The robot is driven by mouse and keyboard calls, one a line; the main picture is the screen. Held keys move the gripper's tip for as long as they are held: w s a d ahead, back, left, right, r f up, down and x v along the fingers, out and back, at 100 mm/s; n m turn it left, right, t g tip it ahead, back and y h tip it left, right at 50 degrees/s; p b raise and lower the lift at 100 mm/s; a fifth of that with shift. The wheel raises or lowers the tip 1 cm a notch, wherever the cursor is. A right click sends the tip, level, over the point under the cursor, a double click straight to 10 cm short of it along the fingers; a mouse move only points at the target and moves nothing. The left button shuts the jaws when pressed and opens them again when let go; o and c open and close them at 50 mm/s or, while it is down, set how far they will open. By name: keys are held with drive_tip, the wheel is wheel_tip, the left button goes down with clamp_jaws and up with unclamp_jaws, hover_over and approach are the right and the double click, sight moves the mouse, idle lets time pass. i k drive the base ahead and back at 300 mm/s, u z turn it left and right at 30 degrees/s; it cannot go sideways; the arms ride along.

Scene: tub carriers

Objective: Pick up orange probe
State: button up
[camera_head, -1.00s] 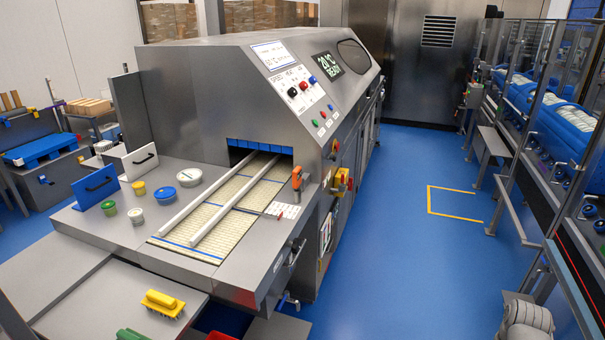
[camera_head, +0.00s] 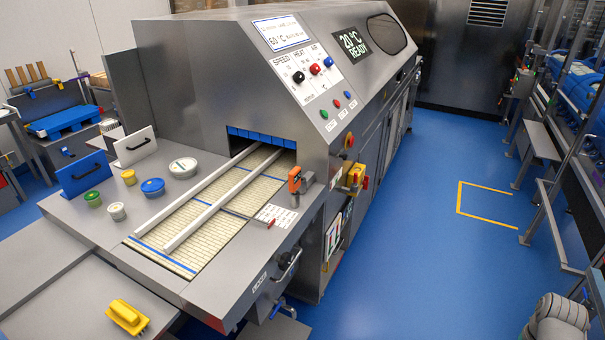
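The orange probe (camera_head: 295,180) stands upright at the right edge of the machine's infeed table, just in front of the tunnel opening. Its orange upper part shows clearly, with a grey part beside and below it. A white card with small red marks (camera_head: 277,216) lies in front of it. A grey, rounded part of my own arm shows at the bottom right corner, well apart from the probe. My gripper's fingers are not visible.
The steel machine (camera_head: 300,75) has a belt (camera_head: 205,225) with two pale rails. Several lidded tubs, including a blue one (camera_head: 152,187), stand left of it. A yellow brush (camera_head: 127,317) lies at the front. The blue floor (camera_head: 410,240) right of the machine is clear.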

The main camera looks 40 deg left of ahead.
sight(294, 176)
drive_tip(key=z, duration=0.05)
drive_tip(key=i, duration=1.05)
drive_tip(key=u, duration=1.6)
